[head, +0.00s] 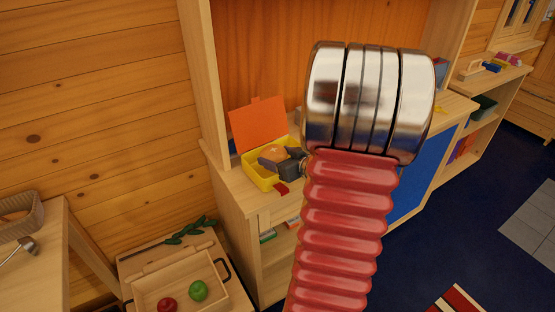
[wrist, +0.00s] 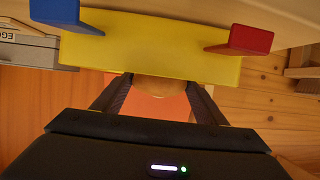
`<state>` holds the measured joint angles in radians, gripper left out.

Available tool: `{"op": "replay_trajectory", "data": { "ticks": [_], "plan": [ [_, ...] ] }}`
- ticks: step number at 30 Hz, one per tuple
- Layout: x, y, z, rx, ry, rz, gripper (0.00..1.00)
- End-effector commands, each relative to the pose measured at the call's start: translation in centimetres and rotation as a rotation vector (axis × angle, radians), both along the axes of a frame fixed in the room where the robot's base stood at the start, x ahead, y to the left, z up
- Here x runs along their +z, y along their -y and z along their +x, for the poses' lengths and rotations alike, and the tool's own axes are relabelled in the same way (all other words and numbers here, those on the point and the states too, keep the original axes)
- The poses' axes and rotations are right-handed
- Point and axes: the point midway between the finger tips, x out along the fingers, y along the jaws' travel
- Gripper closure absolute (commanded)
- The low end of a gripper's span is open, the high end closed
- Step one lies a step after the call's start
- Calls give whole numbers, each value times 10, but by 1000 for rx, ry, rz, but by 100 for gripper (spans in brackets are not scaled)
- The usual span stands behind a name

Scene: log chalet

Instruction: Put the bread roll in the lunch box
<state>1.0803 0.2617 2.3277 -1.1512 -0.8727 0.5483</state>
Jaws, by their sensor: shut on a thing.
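The yellow lunch box (head: 261,181) stands on the wooden shelf top with its orange lid (head: 258,124) raised at the back. The round tan bread roll (head: 273,151) is at the box's open top, inside its outline. My gripper (head: 279,160) reaches in from the right and is shut on the roll. In the wrist view the yellow box wall (wrist: 150,50), with a blue and a red latch, covers much of the roll (wrist: 158,85), which sits between my fingers. I cannot tell whether the roll touches the box floor.
A wooden crate (head: 160,283) with a red and a green apple stands low at the left. A wooden upright (head: 203,75) rises beside the box. My red arm hides the middle of the shelf. Dark blue floor (head: 450,230) is open at the right.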

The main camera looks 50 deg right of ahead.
Motion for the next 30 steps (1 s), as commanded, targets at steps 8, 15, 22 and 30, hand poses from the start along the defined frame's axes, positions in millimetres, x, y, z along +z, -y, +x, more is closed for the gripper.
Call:
{"op": "replay_trajectory", "data": {
  "ticks": [8,15,22,30],
  "plan": [
    [-11,0,0,0,1,0,56],
    [-13,-1,0,1,1,0,56],
    [-18,-1,1,1,1,0,56],
    [-24,-1,0,1,-2,2,56]
  ]
}}
